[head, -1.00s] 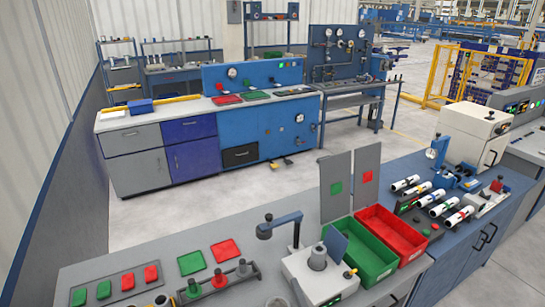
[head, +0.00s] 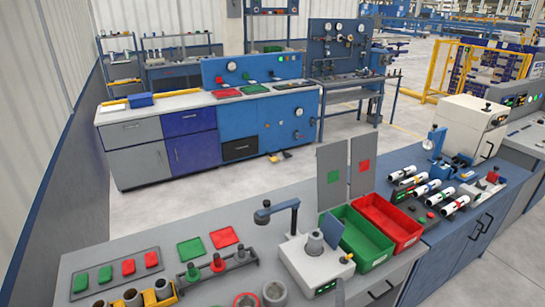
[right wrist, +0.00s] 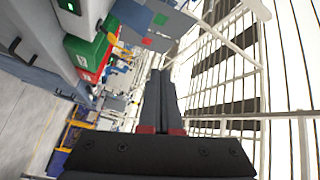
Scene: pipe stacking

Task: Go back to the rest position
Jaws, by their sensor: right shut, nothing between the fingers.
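My right gripper (right wrist: 162,82) shows in the right wrist view with its two dark fingers together and nothing between them. It points away from the bench, toward a pale ribbed wall. I cannot make it out clearly in the head view. My left gripper is in neither current view. Several short grey pipes, one of them here (head: 275,292), stand at the near edge of the grey bench (head: 215,205) in the head view. Some sit in a yellow holder (head: 175,300), partly cut off by the picture's edge. One pipe has a red rim (head: 246,300).
A green bin (head: 370,247) and a red bin (head: 412,228) stand beside a white device (head: 300,265) with a blue-topped arm. Coloured pads (head: 127,266) and a peg rack (head: 217,264) lie to the left. Open floor (head: 165,215) separates the benches.

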